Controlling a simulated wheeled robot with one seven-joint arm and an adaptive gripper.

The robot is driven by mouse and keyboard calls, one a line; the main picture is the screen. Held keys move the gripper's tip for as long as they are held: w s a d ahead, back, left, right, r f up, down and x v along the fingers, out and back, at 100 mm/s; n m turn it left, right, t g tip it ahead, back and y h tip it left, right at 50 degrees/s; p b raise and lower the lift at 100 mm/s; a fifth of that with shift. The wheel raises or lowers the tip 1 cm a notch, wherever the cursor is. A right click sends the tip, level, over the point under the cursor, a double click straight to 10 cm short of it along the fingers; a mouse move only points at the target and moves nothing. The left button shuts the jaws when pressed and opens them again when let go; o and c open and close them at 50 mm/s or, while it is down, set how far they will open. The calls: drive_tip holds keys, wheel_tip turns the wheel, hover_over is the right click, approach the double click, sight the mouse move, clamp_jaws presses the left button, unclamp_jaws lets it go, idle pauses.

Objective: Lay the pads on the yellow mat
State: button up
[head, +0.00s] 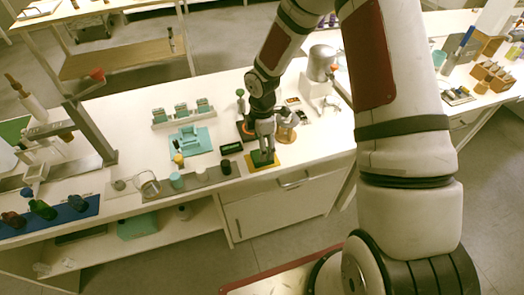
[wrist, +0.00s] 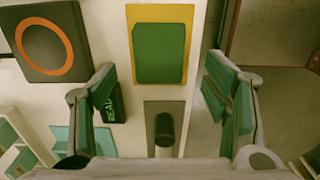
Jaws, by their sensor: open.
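The yellow mat (wrist: 186,45) shows in the wrist view, and a dark green pad (wrist: 160,53) lies flat on it, leaving a yellow border. In the head view the yellow mat (head: 277,164) is at the front edge of the white bench, with the green pad (head: 262,158) partly hidden by my gripper. My gripper (wrist: 163,88) is open and empty, its green-lined fingers wide apart. In the head view my gripper (head: 265,150) hangs over the mat area. I cannot tell whether more than one pad lies there.
A black box with green lettering (wrist: 110,104) is beside the left finger. A dark cylinder (wrist: 163,130) stands on a grey mat. A black square with an orange ring (wrist: 45,45) lies at upper left. A white rack (head: 182,118) stands behind a teal mat (head: 205,140).

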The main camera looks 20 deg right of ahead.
drive_tip(key=s+d+r+m+t+h, duration=0.1)
drive_tip(key=s+r+m, duration=0.1)
drive_tip(key=r, duration=0.8)
drive_tip(key=s+d+r+m, duration=0.1)
drive_tip(key=s+r+m, duration=0.1)
drive_tip(key=r, duration=0.8)
drive_tip(key=s+r+m+t, duration=0.2)
drive_tip(key=s+r+m, duration=0.5)
drive_tip(key=s, duration=0.4)
drive_tip(key=s+a+r+m+t+y, duration=0.1)
drive_tip(key=s+r+m, duration=0.6)
drive_tip(key=s, duration=0.4)
drive_tip(key=shift+s+r+t, duration=0.35)
drive_tip(key=shift+r+t, duration=0.05)
drive_tip(key=shift+r, duration=0.25)
